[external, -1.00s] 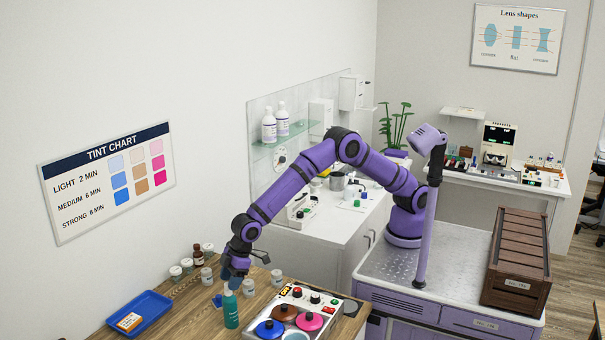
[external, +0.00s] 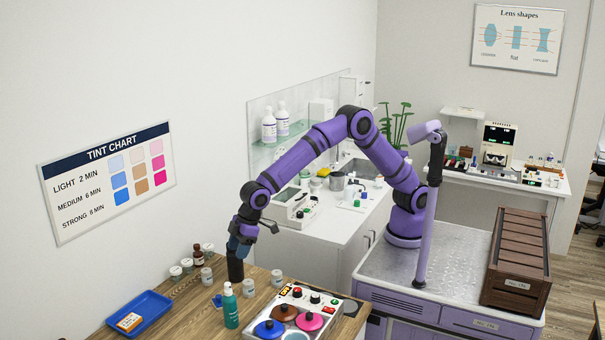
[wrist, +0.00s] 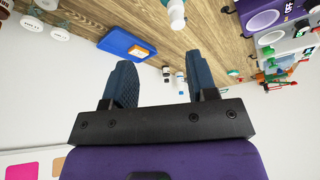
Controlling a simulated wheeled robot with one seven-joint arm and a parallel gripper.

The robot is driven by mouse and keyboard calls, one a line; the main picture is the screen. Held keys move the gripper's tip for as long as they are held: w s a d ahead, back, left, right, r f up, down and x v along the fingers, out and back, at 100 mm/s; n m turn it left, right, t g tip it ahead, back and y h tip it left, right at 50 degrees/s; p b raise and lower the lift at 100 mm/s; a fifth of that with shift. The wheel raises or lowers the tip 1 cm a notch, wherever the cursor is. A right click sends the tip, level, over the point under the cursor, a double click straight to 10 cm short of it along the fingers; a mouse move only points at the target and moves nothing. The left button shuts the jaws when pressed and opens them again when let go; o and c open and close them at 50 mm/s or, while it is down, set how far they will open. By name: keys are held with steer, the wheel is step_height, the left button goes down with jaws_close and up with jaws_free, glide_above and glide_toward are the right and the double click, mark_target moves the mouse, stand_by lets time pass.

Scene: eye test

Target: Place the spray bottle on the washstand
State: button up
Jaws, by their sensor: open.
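The teal spray bottle (external: 230,308) stands upright on the wooden table at the lower left of the external view. My gripper (external: 236,276) is just above and behind it in that view, open and seemingly empty. In the wrist view, my gripper's two blue fingers (wrist: 158,70) are spread with nothing gripped between them. A teal and white object (wrist: 177,13) at the top edge there may be the bottle. The washstand, a white counter (external: 338,236) with a sink (external: 362,168), stands behind the table, to its right. My arm partly hides it.
The wooden table (external: 185,318) also holds a blue tray (external: 150,302), several small jars and a tinting unit (external: 310,300) right of the bottle. A glass shelf (external: 283,138) with white bottles hangs by the washstand. Containers (external: 337,181) crowd the washstand's far side; its front-right top looks clearer.

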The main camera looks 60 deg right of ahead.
steer(key=w+d+r+m+t, duration=0.1)
steer(key=w+d+r+m, duration=0.1)
steer(key=d+r, duration=0.65)
steer(key=w+d+r+m+h, duration=0.1)
steer(key=w+d+r, duration=0.15)
steer(key=d, duration=1.05)
steer(key=w+d+r+m+t, duration=0.1)
steer(key=w+d+r+m, duration=0.1)
steer(key=d+r, duration=0.6)
steer(key=s+d+m, duration=0.2)
steer(key=s+d, duration=0.4)
steer(key=d, duration=0.5)
steer(key=s+d+m+h, duration=0.1)
steer(key=s+d+m, duration=0.1)
steer(key=s+d, duration=0.4)
steer(key=s+d+m+t+h, duration=0.1)
steer(key=s+d, duration=0.5)
steer(key=d, duration=1)
steer(key=shift+s+m, duration=0.2)
steer(key=shift+m, duration=0.2)
steer(key=shift+o, duration=1)
steer(key=s+d+f+m, duration=0.1)
steer(key=s+d+f, duration=0.2)
steer(key=s, duration=0.3)
steer(key=shift+h, duration=0.4)
steer(key=o, duration=0.3)
steer(key=shift+s+d+f, duration=0.1)
steer(key=shift+s+d, duration=0.05)
steer(key=shift+s, duration=0.05)
